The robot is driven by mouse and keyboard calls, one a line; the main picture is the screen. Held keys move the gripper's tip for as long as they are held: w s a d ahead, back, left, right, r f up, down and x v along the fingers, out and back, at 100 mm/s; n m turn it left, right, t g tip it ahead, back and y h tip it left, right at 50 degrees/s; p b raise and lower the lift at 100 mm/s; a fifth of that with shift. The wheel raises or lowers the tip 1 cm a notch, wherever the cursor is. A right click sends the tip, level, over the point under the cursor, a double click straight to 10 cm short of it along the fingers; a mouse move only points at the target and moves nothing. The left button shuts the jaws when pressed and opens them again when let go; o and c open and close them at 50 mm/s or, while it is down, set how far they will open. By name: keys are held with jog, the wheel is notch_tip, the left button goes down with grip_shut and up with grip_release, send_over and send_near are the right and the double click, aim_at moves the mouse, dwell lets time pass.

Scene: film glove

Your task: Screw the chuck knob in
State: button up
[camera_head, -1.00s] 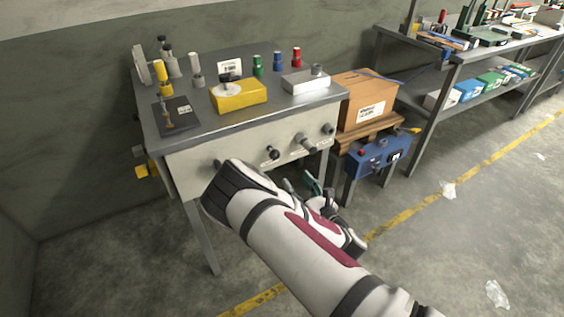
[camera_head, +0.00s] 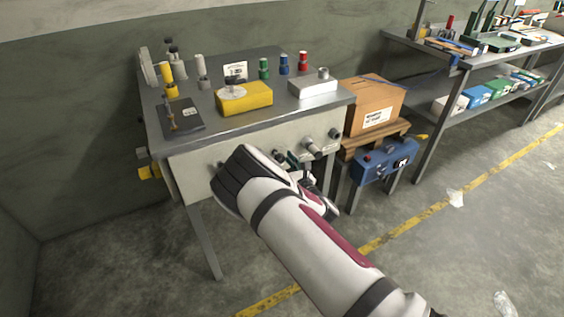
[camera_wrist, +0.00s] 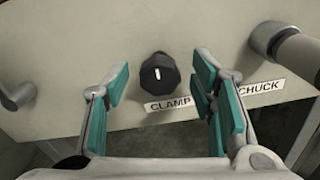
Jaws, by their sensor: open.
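In the wrist view, a grey cylindrical knob (camera_wrist: 297,55) sticks out of the panel at the upper right, by the CHUCK label (camera_wrist: 258,91). In the head view it shows on the bench's front panel (camera_head: 313,148). A black knob with a white mark (camera_wrist: 158,73), beside the CLAMP label (camera_wrist: 167,104), lies between my fingertips in the picture. My gripper (camera_wrist: 162,82) is open, with teal pads on either side of that black knob and nothing held. In the head view my own arm hides most of the gripper. I cannot tell whether the fingers touch the panel.
Another grey knob (camera_wrist: 17,96) sticks out at the panel's left. The bench top (camera_head: 225,126) carries a yellow box (camera_head: 245,99) and several small items. A cardboard box (camera_head: 375,103) and a blue box (camera_head: 384,161) stand at the right. The floor in front is mostly clear.

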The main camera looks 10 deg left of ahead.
jog(key=c, duration=1.2)
